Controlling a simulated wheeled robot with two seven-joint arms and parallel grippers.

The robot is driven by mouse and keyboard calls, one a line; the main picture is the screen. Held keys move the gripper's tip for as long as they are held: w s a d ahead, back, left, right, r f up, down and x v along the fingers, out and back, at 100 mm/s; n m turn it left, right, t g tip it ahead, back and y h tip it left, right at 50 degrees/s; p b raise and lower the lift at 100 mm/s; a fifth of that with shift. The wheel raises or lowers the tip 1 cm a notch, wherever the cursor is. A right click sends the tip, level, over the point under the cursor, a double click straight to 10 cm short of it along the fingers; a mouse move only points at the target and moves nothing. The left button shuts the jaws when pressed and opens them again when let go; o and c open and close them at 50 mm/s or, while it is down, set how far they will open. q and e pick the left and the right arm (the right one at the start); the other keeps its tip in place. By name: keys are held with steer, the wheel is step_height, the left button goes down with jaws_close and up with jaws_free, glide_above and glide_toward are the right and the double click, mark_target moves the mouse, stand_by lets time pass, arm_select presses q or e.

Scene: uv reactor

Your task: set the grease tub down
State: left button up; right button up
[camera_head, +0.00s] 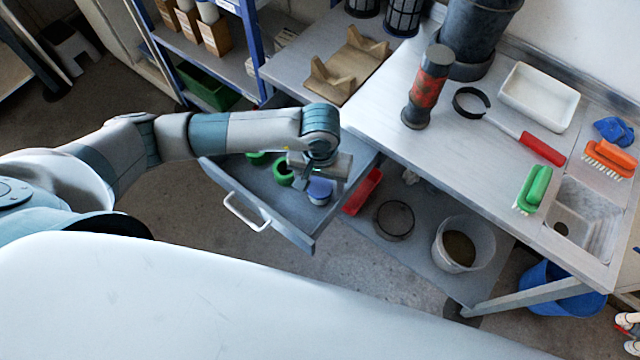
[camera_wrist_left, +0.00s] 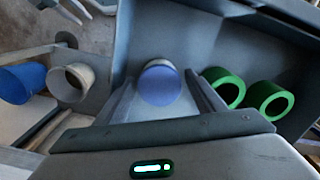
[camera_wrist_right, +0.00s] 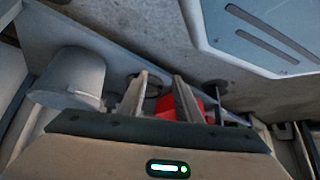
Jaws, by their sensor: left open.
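The grease tub (camera_head: 319,191), with a blue lid, is in the open drawer (camera_head: 262,212), near its right side. In the left wrist view the tub (camera_wrist_left: 160,84) shows its round lid between the fingers. My left gripper (camera_head: 316,178) is directly over the tub, with its fingers (camera_wrist_left: 160,88) spread apart and a gap on both sides of the lid. Whether the tub's base rests flat on the drawer floor is hidden. My right gripper (camera_wrist_right: 162,82) is open and empty in the right wrist view; it is out of sight in the head view.
Green rings (camera_head: 283,172) lie in the drawer left of the tub. A red bin (camera_head: 362,192), a sieve (camera_head: 394,220) and a bucket (camera_head: 463,245) stand on the lower shelf to the right. The bench (camera_head: 455,150) above carries a red-banded cylinder (camera_head: 428,88) and brushes (camera_head: 534,188).

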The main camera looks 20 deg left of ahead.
mark_target(320, 186)
arm_select(q)
steer(key=shift+r, duration=0.45)
step_height(320, 186, up, 7)
steer(key=shift+r+b, duration=0.1)
steer(key=shift+b, duration=0.65)
steer(key=shift+r, duration=1.95)
arm_select(e)
steer(key=shift+w, duration=0.4)
